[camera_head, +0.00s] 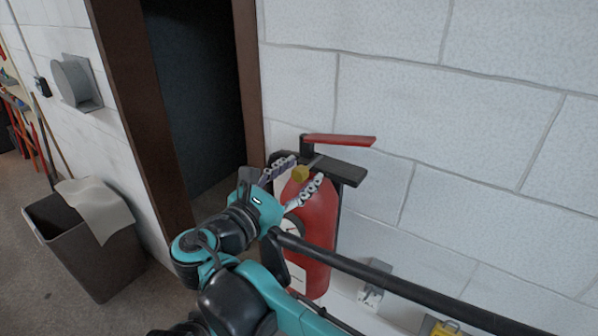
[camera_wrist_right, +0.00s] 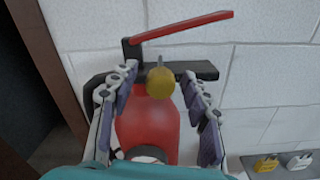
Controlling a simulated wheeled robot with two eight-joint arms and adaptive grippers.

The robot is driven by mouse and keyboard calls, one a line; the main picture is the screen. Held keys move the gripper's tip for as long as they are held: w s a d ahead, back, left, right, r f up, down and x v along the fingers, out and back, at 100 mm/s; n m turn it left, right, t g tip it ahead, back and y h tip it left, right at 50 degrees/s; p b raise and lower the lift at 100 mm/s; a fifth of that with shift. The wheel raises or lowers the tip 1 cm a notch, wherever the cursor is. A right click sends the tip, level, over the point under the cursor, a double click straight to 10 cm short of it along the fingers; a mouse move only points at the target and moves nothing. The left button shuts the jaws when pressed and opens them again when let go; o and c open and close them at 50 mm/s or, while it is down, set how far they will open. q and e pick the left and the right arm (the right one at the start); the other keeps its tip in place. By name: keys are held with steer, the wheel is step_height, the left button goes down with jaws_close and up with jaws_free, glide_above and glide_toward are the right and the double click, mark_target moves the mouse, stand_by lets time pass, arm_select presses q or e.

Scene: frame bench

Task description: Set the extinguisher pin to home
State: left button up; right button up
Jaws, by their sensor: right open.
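The red extinguisher (camera_head: 316,225) stands upright against the white block wall, with a red lever (camera_head: 340,140) above a black handle (camera_head: 345,172). Its pin (camera_head: 300,174) has a yellow round head at the valve; it also shows in the right wrist view (camera_wrist_right: 160,82), with a short grey shaft behind it. My right gripper (camera_head: 304,170) is open, its two fingers on either side of the yellow head with visible gaps in the right wrist view. The lower extinguisher is partly hidden by my right arm. My left gripper is not in view.
A dark doorway with a brown frame (camera_head: 247,80) is just left of the extinguisher. A bin (camera_head: 100,262) with a cloth stands at the left. A black bar (camera_head: 400,283) crosses the lower right. Yellow and white items (camera_wrist_right: 266,164) are low on the right.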

mark_target(308, 167)
steer(key=shift+w+d, duration=0.1)
jaws_close()
steer(key=shift+x, duration=1.55)
steer(key=shift+r, duration=0.1)
steer(key=shift+c, duration=1.6)
jaws_free()
steer(key=o, duration=0.3)
steer(key=shift+w+d, duration=0.1)
steer(key=v, duration=1.2)
